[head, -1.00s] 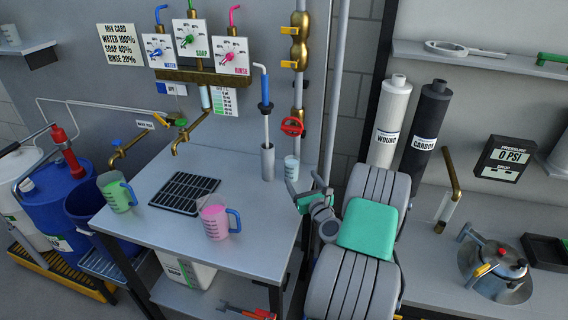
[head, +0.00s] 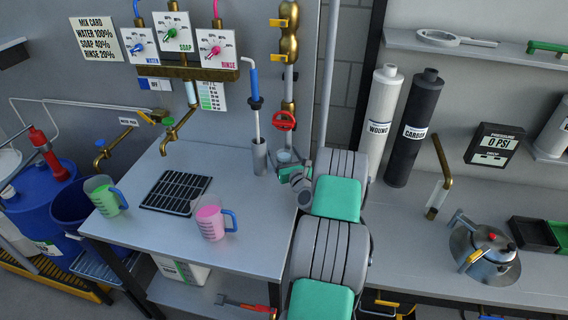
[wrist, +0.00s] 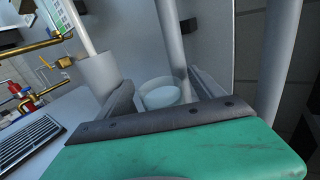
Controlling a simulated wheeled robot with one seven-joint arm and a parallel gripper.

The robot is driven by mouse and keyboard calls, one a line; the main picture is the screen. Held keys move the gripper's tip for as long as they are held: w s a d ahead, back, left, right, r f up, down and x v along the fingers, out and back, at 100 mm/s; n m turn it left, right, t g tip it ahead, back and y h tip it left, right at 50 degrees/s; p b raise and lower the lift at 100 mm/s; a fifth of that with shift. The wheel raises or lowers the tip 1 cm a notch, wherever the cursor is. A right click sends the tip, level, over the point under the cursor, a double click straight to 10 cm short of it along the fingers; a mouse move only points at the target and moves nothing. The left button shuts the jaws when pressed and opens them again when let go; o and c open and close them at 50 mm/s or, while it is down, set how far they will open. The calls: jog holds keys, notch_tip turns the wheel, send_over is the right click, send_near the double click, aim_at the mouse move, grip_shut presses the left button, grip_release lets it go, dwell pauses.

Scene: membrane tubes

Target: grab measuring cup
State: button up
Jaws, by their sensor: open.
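A small clear measuring cup (head: 285,157) with pale contents stands upright at the back right of the grey bench. In the wrist view the clear cup (wrist: 162,95) appears between my two fingers. My gripper (head: 290,170) is open, close in front of the cup and partly hiding it in the head view. In the wrist view my gripper (wrist: 160,82) has one finger on either side of the cup; I cannot tell if they touch. A green cup (head: 104,196) and a pink cup (head: 211,218), both with blue handles, stand further left on the bench.
A grey cylinder holder (head: 260,157) with a blue-topped rod stands just left of the clear cup. A red valve wheel (head: 284,120) and pipe are behind it. A black drain grate (head: 175,193) lies left. The bench middle is clear.

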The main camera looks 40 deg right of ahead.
grip_shut()
dwell(0.7)
